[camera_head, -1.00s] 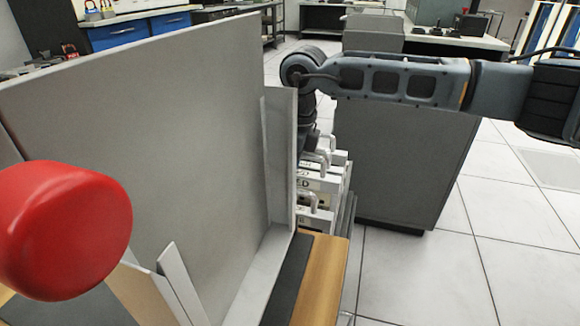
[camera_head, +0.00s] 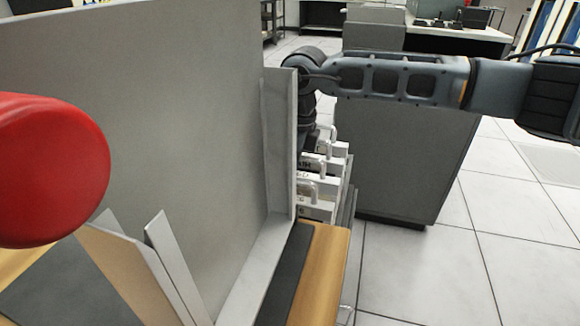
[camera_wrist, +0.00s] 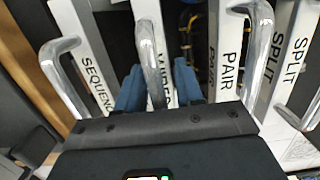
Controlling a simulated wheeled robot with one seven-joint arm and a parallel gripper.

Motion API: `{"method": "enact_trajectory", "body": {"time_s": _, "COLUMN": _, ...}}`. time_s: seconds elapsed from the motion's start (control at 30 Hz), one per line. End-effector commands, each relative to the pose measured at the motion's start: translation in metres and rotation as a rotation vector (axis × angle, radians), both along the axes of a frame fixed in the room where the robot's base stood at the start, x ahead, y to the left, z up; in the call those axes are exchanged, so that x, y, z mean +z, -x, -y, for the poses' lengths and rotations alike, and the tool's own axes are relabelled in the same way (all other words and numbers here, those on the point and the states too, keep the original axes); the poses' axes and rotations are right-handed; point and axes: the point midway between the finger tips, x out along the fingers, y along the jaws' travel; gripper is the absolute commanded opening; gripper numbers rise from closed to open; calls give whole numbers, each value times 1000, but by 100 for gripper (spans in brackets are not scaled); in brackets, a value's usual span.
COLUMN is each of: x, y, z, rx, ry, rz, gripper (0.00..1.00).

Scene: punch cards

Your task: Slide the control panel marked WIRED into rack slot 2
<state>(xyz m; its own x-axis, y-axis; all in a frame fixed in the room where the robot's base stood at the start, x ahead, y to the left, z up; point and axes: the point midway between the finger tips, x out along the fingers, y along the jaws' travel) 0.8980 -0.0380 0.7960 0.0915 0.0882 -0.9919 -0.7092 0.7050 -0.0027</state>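The control panel marked WIRED (camera_wrist: 146,15) is a narrow white panel with a metal loop handle in the wrist view. Its label is partly covered by my gripper (camera_wrist: 160,88). The two blue fingers stand on either side of the handle (camera_wrist: 150,58), with a small gap showing beside the right finger, so the gripper looks open around it. In the head view the gripper itself is hidden behind a large grey plate. The row of white handled panels (camera_head: 322,188) shows there below my arm, with labels too small to read. I cannot make out slot 2.
A SEQUENCE panel (camera_wrist: 85,40) stands left of WIRED; PAIR (camera_wrist: 228,50) and SPLIT panels (camera_wrist: 268,62) stand to its right. In the head view the large grey plate (camera_head: 180,120) and a red rounded object (camera_head: 50,170) fill the left. A grey cabinet (camera_head: 405,160) stands behind the panels.

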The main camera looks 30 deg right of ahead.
Motion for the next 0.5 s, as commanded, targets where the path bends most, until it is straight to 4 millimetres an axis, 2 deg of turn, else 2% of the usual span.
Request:
{"method": "enact_trajectory", "body": {"time_s": 0.03, "x": -1, "y": 0, "z": 0, "rx": 0, "ry": 0, "rz": -1, "gripper": 42}}
{"method": "enact_trajectory", "body": {"time_s": 0.2, "x": -1, "y": 1, "z": 0, "rx": 0, "ry": 1, "rz": -2, "gripper": 55}}
{"method": "enact_trajectory", "body": {"time_s": 0.4, "x": -4, "y": 2, "z": 0, "rx": 0, "ry": 1, "rz": -6, "gripper": 55}}
{"method": "enact_trajectory", "body": {"time_s": 0.5, "x": 2, "y": 2, "z": 1, "rx": 0, "ry": 1, "rz": -4, "gripper": 55}}
